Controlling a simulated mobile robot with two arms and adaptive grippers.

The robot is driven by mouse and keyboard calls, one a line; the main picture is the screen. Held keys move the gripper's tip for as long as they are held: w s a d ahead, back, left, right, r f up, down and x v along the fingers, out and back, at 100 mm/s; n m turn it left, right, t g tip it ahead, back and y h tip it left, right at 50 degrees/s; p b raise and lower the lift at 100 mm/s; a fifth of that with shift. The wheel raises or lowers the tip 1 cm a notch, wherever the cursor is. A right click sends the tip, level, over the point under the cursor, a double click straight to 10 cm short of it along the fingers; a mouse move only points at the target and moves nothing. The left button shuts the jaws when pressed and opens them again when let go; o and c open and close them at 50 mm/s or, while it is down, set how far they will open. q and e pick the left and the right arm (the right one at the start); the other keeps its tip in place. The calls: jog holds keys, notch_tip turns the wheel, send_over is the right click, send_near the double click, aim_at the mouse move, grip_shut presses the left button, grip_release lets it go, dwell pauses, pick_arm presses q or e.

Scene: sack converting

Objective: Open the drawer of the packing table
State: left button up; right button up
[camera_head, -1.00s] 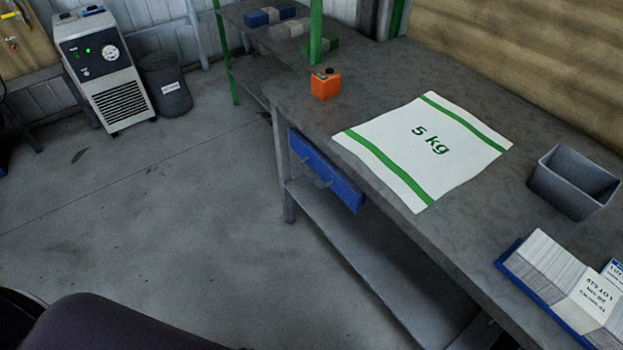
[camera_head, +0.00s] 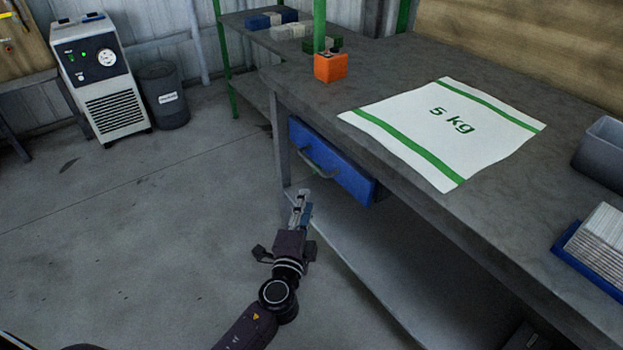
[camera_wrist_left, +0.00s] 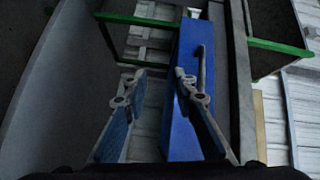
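The packing table (camera_head: 400,65) has a blue drawer (camera_head: 350,180) under its top at the near left end. A metal bar handle (camera_head: 318,164) runs across the drawer front. The drawer looks shut, or nearly so. My left gripper (camera_head: 299,200) is below and in front of the handle, apart from it. In the left wrist view, its two fingers (camera_wrist_left: 158,90) are spread with nothing between them. The blue drawer front (camera_wrist_left: 184,95) and the handle (camera_wrist_left: 201,68) show there beyond the right finger. My right gripper is not in view.
On the table are a 5 kg sack (camera_head: 440,130), an orange box (camera_head: 330,67), a grey bin (camera_head: 600,150) and a blue tray (camera_head: 590,262) of cards. A lower shelf (camera_head: 390,275) runs beneath. The floor (camera_head: 150,230) in front is clear.

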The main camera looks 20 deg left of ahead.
pick_arm(q)
jog(key=t+b, duration=0.1)
jog(key=t, duration=0.1)
send_near(311, 162)
jog(key=w, duration=0.2)
jog(key=shift+m+y, duration=0.3)
jog(key=w, duration=0.5)
jog(key=w+a, duration=0.1)
jog(key=w, duration=0.2)
jog(key=shift+r, duration=0.35)
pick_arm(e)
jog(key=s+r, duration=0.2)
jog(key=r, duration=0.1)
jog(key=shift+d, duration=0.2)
pick_arm(q)
jog(key=shift+c, duration=0.4)
grip_shut()
